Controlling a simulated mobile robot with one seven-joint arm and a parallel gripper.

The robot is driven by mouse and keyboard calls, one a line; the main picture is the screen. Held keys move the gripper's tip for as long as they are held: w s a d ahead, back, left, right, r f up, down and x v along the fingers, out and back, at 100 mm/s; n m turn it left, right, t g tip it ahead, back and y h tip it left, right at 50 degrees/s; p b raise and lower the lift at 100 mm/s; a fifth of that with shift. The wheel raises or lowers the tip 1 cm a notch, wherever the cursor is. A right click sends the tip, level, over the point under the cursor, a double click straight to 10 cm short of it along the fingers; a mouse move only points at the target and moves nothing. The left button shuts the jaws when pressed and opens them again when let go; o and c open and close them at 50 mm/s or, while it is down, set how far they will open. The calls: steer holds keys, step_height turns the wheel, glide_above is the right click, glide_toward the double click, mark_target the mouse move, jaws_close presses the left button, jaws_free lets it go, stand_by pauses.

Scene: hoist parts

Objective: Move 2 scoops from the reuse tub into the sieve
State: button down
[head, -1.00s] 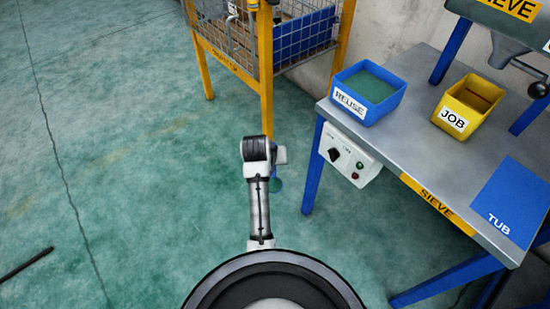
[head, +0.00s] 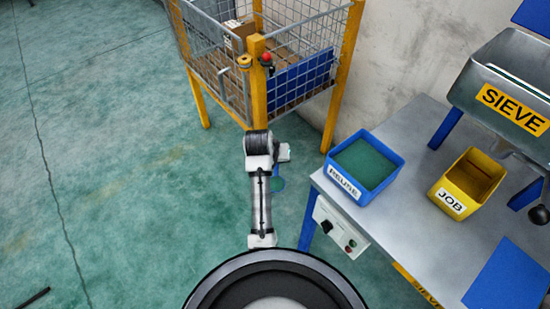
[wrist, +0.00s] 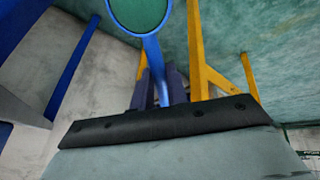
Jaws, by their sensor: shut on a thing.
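My gripper (wrist: 160,88) is shut on the handle of a blue scoop (wrist: 154,55), in the wrist view. The scoop's round blue-rimmed bowl is cut by the top edge and looks green inside; I cannot tell whether that is material. In the head view the scoop (head: 277,184) shows only as a small blue-green patch below my wrist, over the floor, left of the bench. The blue reuse tub (head: 344,183) stands on the bench's left end with green material in it. The metal sieve (head: 472,82) stands at the right, partly out of frame.
A yellow job tub (head: 450,200) stands below the sieve. A blue pad (head: 508,278) lies on the grey bench (head: 415,225). A control box (head: 338,228) hangs at the bench's left edge. A yellow-posted mesh cage (head: 328,100) stands ahead.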

step_height(320, 180, up, 15)
steer(key=p, duration=1.2)
steer(key=shift+w+g, duration=0.3)
steer(key=shift+w, duration=0.1)
steer(key=shift+w+r, duration=0.1)
steer(key=shift+w, duration=0.05)
steer(key=shift+g, duration=0.3)
